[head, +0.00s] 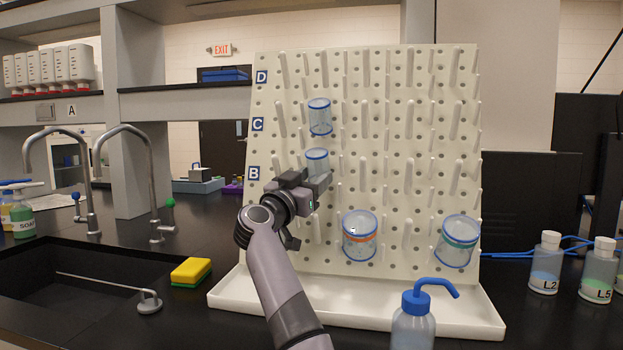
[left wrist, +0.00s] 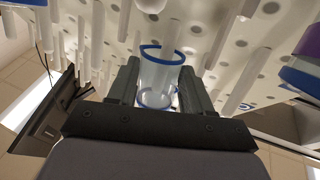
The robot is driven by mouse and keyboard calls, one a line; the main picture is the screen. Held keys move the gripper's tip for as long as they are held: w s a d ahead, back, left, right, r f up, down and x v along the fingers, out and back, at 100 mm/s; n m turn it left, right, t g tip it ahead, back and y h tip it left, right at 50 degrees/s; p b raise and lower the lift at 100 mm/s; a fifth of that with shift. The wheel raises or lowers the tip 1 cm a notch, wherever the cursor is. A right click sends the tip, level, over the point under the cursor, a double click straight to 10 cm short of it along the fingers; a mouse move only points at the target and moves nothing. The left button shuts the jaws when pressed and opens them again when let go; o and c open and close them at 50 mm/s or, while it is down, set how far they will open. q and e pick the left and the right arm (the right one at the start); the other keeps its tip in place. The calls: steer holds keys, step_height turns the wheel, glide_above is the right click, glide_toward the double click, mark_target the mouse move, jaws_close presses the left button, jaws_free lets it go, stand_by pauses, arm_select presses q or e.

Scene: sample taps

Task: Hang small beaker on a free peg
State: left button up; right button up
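A small clear beaker with blue rims (head: 317,158) is at my left gripper (head: 318,184), in front of the white pegboard (head: 390,130) near row B. In the left wrist view the small beaker (left wrist: 161,72) sits between the two dark fingers (left wrist: 160,95), which appear closed on its sides. A peg (left wrist: 169,36) stands close to the beaker's far end; I cannot tell whether it is inside. Another small blue-rimmed beaker (head: 319,117) hangs above at row C. My right gripper is not in view.
Two larger beakers, one orange-banded (head: 360,237) and one green-banded (head: 457,241), hang low on the board. Many other pegs are bare. A white tray (head: 350,312) lies below. A blue-capped wash bottle (head: 414,325) stands in front; a sink (head: 70,285) and sponge (head: 191,271) are left.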

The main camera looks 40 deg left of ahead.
arm_select(q)
steer(key=o, duration=0.4)
steer(key=shift+f, duration=0.2)
steer(key=shift+c, duration=0.2)
steer(key=shift+r, duration=0.15)
steer(key=shift+s, duration=0.1)
steer(key=b+v, duration=0.1)
steer(key=v, duration=0.6)
